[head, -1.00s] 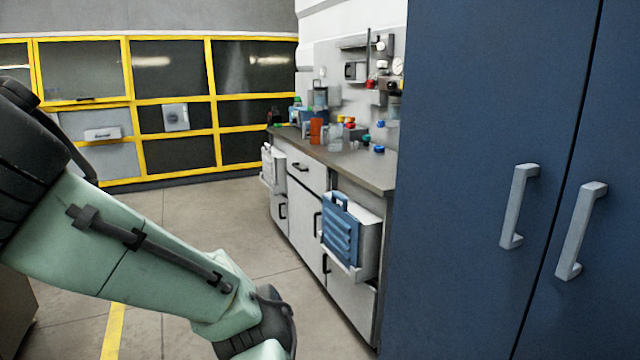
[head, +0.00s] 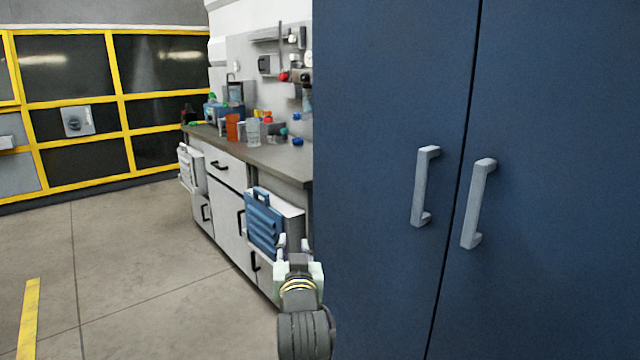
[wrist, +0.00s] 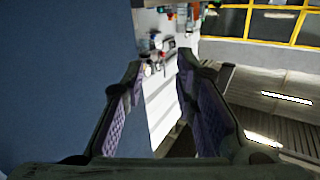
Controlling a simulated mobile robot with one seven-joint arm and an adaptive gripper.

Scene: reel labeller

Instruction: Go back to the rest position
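My gripper (head: 293,244) shows at the bottom middle of the head view, pointing away from me, just left of the blue cabinet (head: 385,120). In the wrist view my gripper (wrist: 160,80) has its two fingers, with purple ridged pads, spread apart. The gap between them is empty, so it is open. The blue cabinet also fills the left of the wrist view (wrist: 65,80), close beside the left finger. I cannot tell whether they touch.
The cabinet has two grey handles (head: 425,187). Left of it stands a workbench (head: 262,160) with bottles and a blue case (head: 264,222) on its front. A yellow-framed partition (head: 115,75) stands at the back. The floor (head: 130,250) on the left is clear.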

